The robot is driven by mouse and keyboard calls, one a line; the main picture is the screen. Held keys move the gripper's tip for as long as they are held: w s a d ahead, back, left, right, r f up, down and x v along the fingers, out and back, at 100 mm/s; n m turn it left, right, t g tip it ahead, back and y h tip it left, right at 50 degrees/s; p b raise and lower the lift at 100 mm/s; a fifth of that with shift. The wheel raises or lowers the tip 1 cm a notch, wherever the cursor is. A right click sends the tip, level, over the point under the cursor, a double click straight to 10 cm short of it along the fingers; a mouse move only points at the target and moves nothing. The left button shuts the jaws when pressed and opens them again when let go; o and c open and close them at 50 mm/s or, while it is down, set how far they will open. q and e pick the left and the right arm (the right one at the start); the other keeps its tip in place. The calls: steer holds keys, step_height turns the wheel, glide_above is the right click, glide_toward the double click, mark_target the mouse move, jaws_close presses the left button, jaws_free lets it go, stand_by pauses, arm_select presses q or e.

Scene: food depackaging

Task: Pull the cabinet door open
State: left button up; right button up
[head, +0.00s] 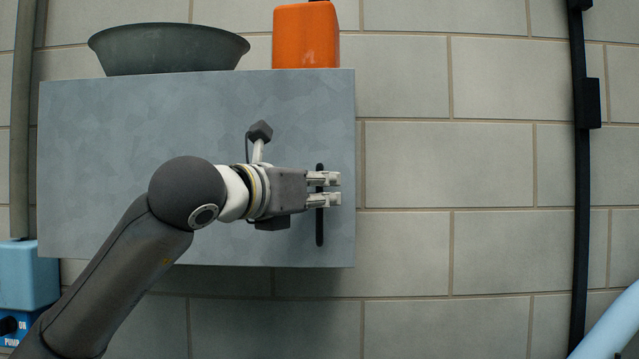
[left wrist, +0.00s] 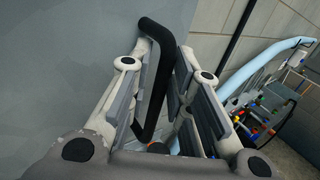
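The cabinet (head: 100,170) is a grey box on the tiled wall, and its door is shut as far as I can see. A black vertical bar handle (head: 320,230) is near the door's right edge. My left gripper (head: 325,189) is in front of the handle, its two fingers apart, one above the other. In the left wrist view the handle (left wrist: 157,75) stands between the open fingers of the left gripper (left wrist: 165,90), close to their pads. I cannot tell whether a pad touches it. The fingers hide part of the handle in the head view. My right gripper is not in view.
A dark green bowl (head: 165,50) and an orange container (head: 306,38) stand on top of the cabinet. A blue box (head: 28,275) is at the lower left. A black vertical pipe (head: 580,170) runs down the wall at right.

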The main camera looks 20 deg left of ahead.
arm_select(q)
jaws_close()
